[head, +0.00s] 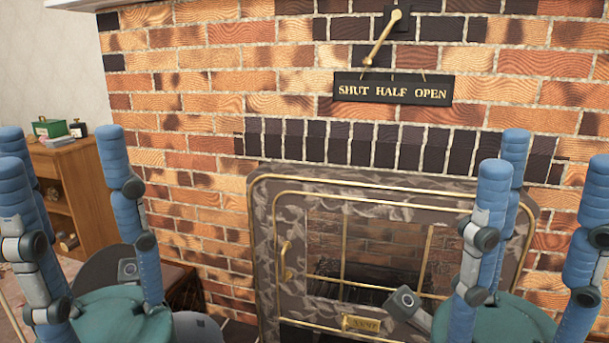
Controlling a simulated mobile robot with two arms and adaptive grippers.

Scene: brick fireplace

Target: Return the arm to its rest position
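My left gripper (62,140) stands at the lower left, in front of the wooden cabinet and the brick wall. Its blue jointed fingers point up and are spread apart, with nothing between them. My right gripper (545,165) stands at the lower right, in front of the fireplace's right side. Its blue fingers also point up, spread apart and empty. Both green palms show at the bottom edge. Neither gripper is seen to hold anything.
A brass lever (382,40) on the brick wall slants down-left above a black "SHUT HALF OPEN" sign (392,88). Below is a brass-trimmed fireplace front (262,215) with a side handle (286,260). A wooden cabinet (80,185) at left carries a green box (50,128).

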